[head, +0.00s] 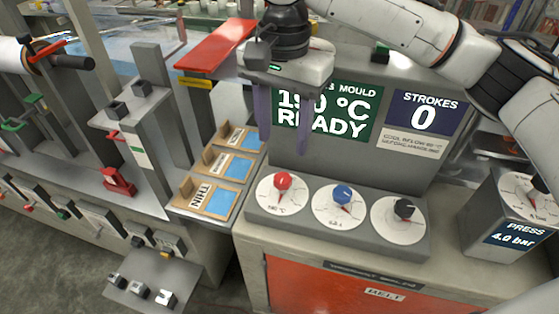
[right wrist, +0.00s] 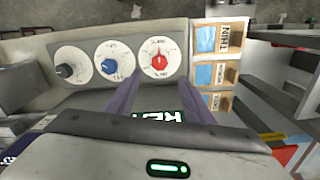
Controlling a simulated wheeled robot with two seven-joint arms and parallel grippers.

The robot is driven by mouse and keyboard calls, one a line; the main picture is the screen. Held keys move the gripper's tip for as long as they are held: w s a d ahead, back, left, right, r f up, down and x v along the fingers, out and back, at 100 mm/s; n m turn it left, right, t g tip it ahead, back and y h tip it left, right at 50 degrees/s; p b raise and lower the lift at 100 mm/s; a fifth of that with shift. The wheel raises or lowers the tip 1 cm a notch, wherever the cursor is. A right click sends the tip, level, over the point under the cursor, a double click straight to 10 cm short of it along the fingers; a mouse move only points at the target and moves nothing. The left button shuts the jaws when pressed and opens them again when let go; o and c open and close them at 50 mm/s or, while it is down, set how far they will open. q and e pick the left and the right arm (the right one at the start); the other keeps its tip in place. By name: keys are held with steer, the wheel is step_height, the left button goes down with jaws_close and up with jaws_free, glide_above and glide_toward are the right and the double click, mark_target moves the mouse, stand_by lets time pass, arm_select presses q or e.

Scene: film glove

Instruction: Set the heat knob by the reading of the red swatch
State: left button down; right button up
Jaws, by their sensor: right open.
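The red knob (head: 283,181) sits on a white dial at the left of a row of three on a grey sloped panel (head: 340,237); it also shows in the right wrist view (right wrist: 159,62). The small writing by its dial looks like a °C value, but is too small to read surely. My right gripper (head: 284,143) is open and empty, fingers down, above and behind the red knob, apart from it. It also shows in the right wrist view (right wrist: 160,80). I see no red swatch for certain; the trays (head: 199,197) left of the panel hold blue swatches. My left gripper is out of view.
A blue knob (head: 342,193) and a black knob (head: 404,209) stand right of the red one. A green sign (head: 335,112) behind, partly hidden by my fingers, ends in "°C READY". A press box (head: 515,215) stands at right; a red plate (head: 215,45) juts out at upper left.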

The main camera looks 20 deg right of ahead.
mark_target(283, 178)
step_height(283, 178, down, 10)
stand_by(0.5)
steer(key=c, duration=1)
